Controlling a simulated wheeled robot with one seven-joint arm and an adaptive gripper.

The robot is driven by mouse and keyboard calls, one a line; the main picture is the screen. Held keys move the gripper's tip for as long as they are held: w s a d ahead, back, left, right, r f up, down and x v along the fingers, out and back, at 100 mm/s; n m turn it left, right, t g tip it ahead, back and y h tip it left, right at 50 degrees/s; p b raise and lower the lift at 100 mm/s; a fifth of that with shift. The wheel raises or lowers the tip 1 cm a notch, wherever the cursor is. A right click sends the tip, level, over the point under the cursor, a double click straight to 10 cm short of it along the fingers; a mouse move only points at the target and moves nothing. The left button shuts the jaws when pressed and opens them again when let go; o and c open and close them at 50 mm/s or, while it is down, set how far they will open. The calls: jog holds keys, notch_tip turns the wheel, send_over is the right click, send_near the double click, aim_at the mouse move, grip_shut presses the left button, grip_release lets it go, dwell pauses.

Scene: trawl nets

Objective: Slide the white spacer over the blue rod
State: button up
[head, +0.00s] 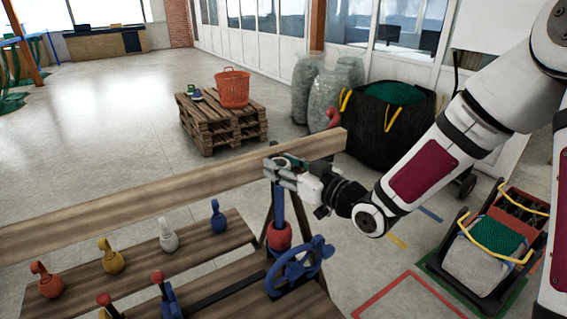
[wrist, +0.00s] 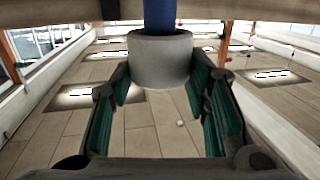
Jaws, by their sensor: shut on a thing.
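The blue rod (head: 279,205) stands upright on the wooden bench, with a red rounded piece (head: 279,237) around its lower part. My gripper (head: 277,168) is at the rod's top end, reaching in from the right. In the wrist view, my gripper (wrist: 161,78) is shut on the pale grey-white spacer (wrist: 160,66), with a green-padded finger on either side. The blue rod (wrist: 160,14) meets the spacer in line with it. I cannot tell how far the rod sits inside. In the head view my gripper largely hides the spacer.
A long wooden beam (head: 130,197) runs close behind my gripper. A blue handwheel (head: 298,268) stands in front of the rod. Orange (head: 46,284), yellow (head: 112,260), white (head: 168,238) and blue (head: 218,218) pieces stand on the bench at left. A loaded cart (head: 484,255) is at right.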

jog(key=o, duration=1.2)
jog(key=shift+v, duration=3.75)
